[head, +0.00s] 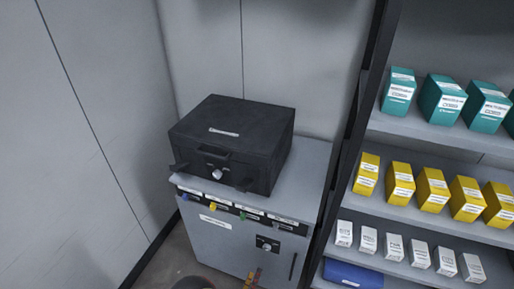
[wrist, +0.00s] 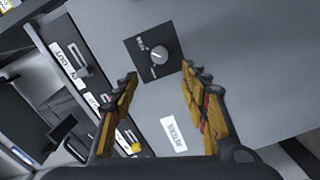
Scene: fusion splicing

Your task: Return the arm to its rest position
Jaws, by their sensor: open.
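My gripper (wrist: 160,78) is open and empty in the wrist view, its two yellow-brown padded fingers spread apart in front of a grey cabinet (wrist: 215,50). A dark plate with a round knob (wrist: 159,55) lies beyond the gap between the fingertips; I see no contact. In the head view my gripper (head: 254,275) shows only in part at the bottom edge, low in front of the cabinet (head: 225,245), below its knob plate (head: 267,245). Most of my arm is out of the head view.
A black case (head: 230,140) stands on the cabinet top. Coloured tags hang along the cabinet's upper front, and a dark handle (head: 293,266) is at its right. A shelf rack (head: 440,143) with teal, yellow and white boxes stands right. A wall bounds the left.

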